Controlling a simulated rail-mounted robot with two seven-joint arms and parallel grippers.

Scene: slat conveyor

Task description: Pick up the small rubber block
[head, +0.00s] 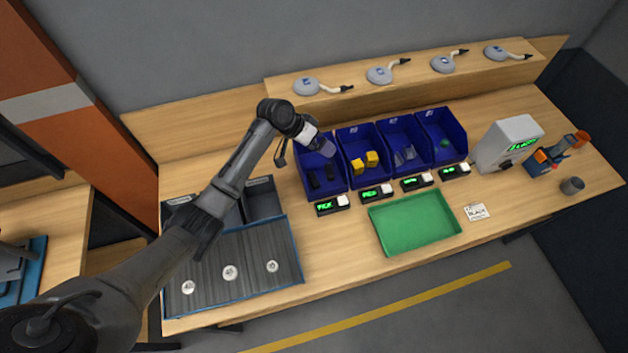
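Small dark blocks (315,180), which look like the rubber blocks, lie in the leftmost blue bin (341,187). At least two show, and the arm may hide more at the back. My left arm reaches in from the lower left. Its gripper (322,147) is over the back part of that bin, apart from the visible dark blocks. The fingers are too small and partly hidden, so I cannot tell if they are open or shut. My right gripper is not in view.
More blue bins stand to the right, one with yellow blocks (365,161). Small green-lit displays (333,205) line their fronts. A green tray (415,224) sits in front. A slatted conveyor (245,255) with several white discs is at left. A grey display unit (508,143) stands at right.

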